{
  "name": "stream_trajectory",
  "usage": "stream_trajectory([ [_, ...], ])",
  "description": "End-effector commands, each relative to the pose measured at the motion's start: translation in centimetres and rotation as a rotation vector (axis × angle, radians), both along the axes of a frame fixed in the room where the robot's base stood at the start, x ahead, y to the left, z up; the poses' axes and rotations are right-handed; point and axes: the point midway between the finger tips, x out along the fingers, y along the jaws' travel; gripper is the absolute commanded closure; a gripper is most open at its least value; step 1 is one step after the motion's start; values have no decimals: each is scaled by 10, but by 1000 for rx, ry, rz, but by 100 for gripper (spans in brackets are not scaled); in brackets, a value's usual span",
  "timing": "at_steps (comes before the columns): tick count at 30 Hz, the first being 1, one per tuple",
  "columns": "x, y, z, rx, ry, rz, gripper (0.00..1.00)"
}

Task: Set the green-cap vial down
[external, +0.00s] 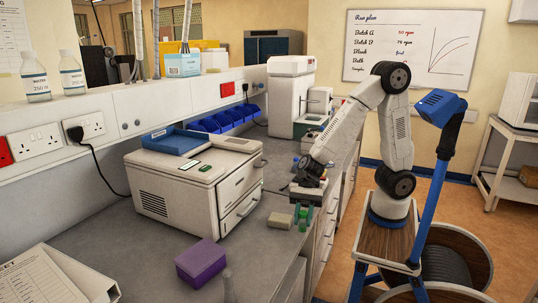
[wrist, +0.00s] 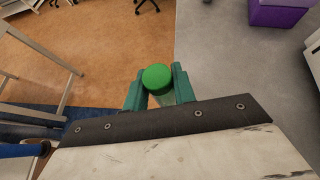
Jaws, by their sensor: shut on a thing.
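The green-cap vial (wrist: 157,78) is between the two green fingers of my gripper (wrist: 158,90) in the wrist view, with its round green cap facing the camera. My gripper is shut on it. In the external view my gripper (external: 304,214) points down at the front edge of the grey bench (external: 180,245), and a bit of green shows at its fingers. The vial's lower part is mostly hidden, and I cannot tell whether its base touches the bench.
A white instrument (external: 195,180) stands behind. The bench edge drops to the orange floor (wrist: 110,45).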

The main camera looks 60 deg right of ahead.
Motion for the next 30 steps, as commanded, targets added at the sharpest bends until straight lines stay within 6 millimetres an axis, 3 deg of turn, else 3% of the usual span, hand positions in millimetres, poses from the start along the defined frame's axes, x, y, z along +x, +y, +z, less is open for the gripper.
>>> stream_trajectory([
  [5, 23, 16, -7, 0, 0, 0, 96],
  [18, 111, 79, -16, 0, -2, 0, 96],
  [27, 132, 93, -18, 0, -2, 0, 96],
  [30, 130, 92, -36, -2, 3, -1, 96],
])
